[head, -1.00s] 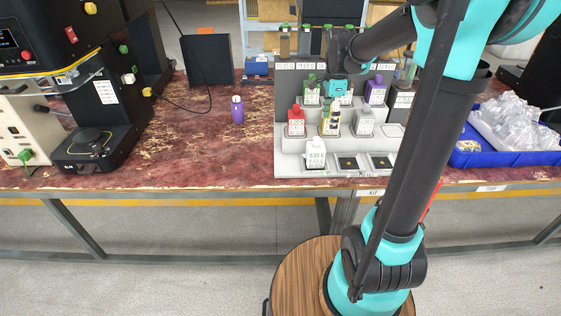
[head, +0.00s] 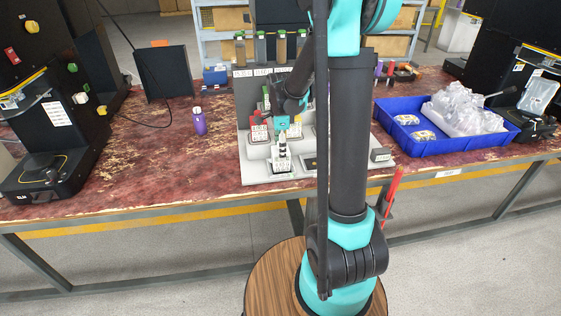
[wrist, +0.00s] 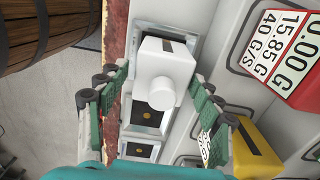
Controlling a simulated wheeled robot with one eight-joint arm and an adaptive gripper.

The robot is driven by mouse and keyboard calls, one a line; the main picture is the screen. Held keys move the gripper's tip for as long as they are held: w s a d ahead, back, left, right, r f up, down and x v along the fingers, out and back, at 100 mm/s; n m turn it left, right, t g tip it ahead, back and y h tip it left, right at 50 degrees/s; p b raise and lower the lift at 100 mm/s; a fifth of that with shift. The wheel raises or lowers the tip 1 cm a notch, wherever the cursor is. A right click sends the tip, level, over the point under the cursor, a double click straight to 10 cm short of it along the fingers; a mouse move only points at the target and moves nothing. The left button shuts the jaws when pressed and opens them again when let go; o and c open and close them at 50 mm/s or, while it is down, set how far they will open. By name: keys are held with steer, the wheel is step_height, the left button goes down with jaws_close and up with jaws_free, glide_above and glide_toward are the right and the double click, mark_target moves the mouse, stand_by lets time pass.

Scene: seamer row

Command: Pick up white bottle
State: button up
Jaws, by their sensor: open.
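The white bottle (head: 282,164) stands in the front left slot of the grey stepped rack (head: 252,172) in the head view. In the wrist view the white bottle (wrist: 167,68) shows from above, with its white cap toward the camera. My gripper (head: 283,142) is just above it in the head view and partly hides it. In the wrist view my gripper (wrist: 160,80) is open, with one green-padded finger on each side of the bottle and gaps between. I cannot tell how far down the fingers reach.
A red bottle (head: 259,132) stands behind on the rack; its label (wrist: 290,45) shows at right in the wrist view. Empty slots (wrist: 150,116) adjoin the white bottle. A purple bottle (head: 199,123) stands on the table left of the rack. A blue tray (head: 462,152) lies right.

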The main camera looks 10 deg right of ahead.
steer(key=shift+w+f, duration=0.15)
steer(key=shift+f, duration=2.45)
steer(key=shift+c, duration=0.4)
steer(key=c, duration=1.1)
steer(key=shift+r, duration=0.15)
